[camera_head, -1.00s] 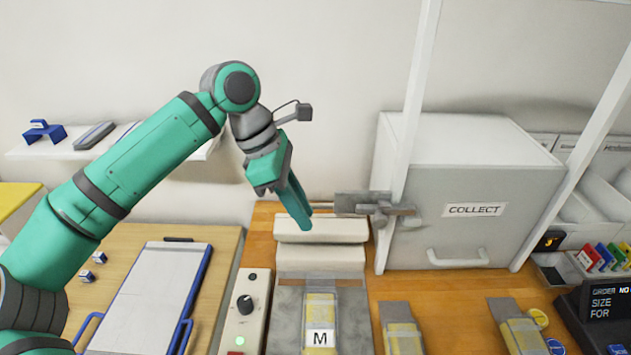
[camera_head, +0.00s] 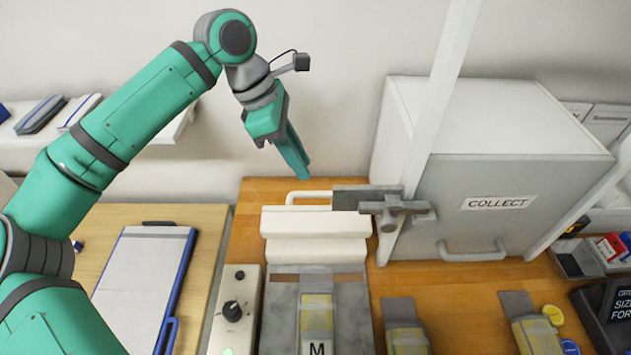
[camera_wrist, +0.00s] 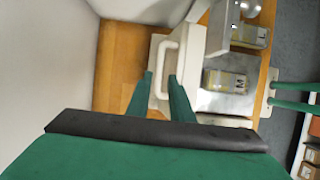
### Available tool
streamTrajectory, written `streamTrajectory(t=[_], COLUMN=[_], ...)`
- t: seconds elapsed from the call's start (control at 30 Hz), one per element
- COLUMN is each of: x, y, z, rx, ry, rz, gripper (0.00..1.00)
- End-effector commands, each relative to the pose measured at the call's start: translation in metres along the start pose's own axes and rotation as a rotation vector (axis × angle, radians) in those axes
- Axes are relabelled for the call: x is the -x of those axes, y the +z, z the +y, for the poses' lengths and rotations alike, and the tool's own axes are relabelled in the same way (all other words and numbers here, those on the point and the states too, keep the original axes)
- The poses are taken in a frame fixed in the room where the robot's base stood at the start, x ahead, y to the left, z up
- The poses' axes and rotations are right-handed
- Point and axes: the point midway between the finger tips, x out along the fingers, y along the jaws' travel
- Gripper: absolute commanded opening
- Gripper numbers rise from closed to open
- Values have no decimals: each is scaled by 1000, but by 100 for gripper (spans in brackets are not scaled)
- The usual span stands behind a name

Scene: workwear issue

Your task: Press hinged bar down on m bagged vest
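The hinged bar (camera_head: 318,223) is a cream bar with a loop handle (camera_head: 294,197) at the rear of the sealer. It stands raised, clear of the bag. The M bagged vest (camera_head: 318,308) lies on the grey sealer bed in front of it, yellowish in clear wrap with an M label; it also shows in the wrist view (camera_wrist: 220,80). My gripper (camera_head: 305,172) is above and behind the bar. In the wrist view my gripper (camera_wrist: 160,80) has its two fingers apart, beside the near end of the handle (camera_wrist: 164,68). I cannot tell whether they touch it.
A grey COLLECT box (camera_head: 485,165) and a metal bracket (camera_head: 395,208) stand just right of the bar. A control box with a knob (camera_head: 232,310) is left of the bed. More bagged vests (camera_head: 405,325) lie to the right. A clipboard (camera_head: 145,285) lies at left.

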Motion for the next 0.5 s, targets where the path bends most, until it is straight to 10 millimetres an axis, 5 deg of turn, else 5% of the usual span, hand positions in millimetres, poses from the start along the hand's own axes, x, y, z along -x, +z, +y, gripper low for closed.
streamTrajectory(t=[0.3,0.5], x=[-56,-75], y=[3,3], z=[0,0], rx=[-5,-4], ry=[-4,-3], rz=[-1,-1], gripper=[20,20])
